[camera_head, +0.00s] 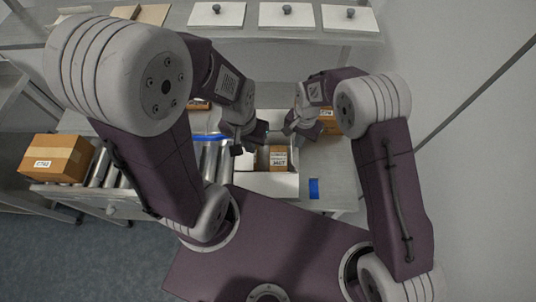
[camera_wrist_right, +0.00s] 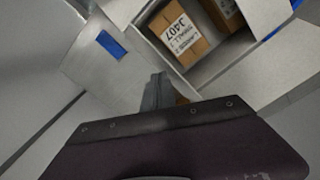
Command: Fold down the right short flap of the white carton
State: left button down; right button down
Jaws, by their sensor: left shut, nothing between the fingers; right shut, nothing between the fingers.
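The white carton (camera_head: 266,186) stands open on the bench, with its front flap lowered toward me. Brown boxes sit inside; one labelled J407 (camera_head: 278,158) also shows in the right wrist view (camera_wrist_right: 182,35). A broad white flap (camera_wrist_right: 285,62) stands out at the right of that view. The right short flap is hard to make out and partly hidden by my right gripper. My left gripper (camera_head: 243,146) is shut and empty over the carton's left part. My right gripper (camera_head: 289,130) is shut and empty at the carton's right side; its fingers (camera_wrist_right: 157,90) show beside the opening.
A taped brown box (camera_head: 56,158) stands on the left by a roller conveyor (camera_head: 101,166). A blue patch (camera_head: 314,188) marks the bench right of the carton. Another brown box (camera_head: 330,122) is behind my right arm. White lidded panels (camera_head: 287,14) line the back shelf.

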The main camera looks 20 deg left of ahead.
jog(key=shift+s+a+r, duration=0.1)
jog(key=shift+s+a, duration=0.15)
jog(key=shift+a, duration=0.45)
jog(key=shift+s+a, duration=0.2)
jog(key=shift+a, duration=0.35)
jog(key=shift+s+a, duration=0.2)
jog(key=shift+a, duration=0.35)
jog(key=shift+f+b, duration=1.35)
jog(key=shift+f, duration=0.65)
notch_tip(320, 180, up, 11)
jog(key=p, duration=0.8)
jog(key=shift+r+p, duration=0.15)
jog(key=shift+p, duration=0.15)
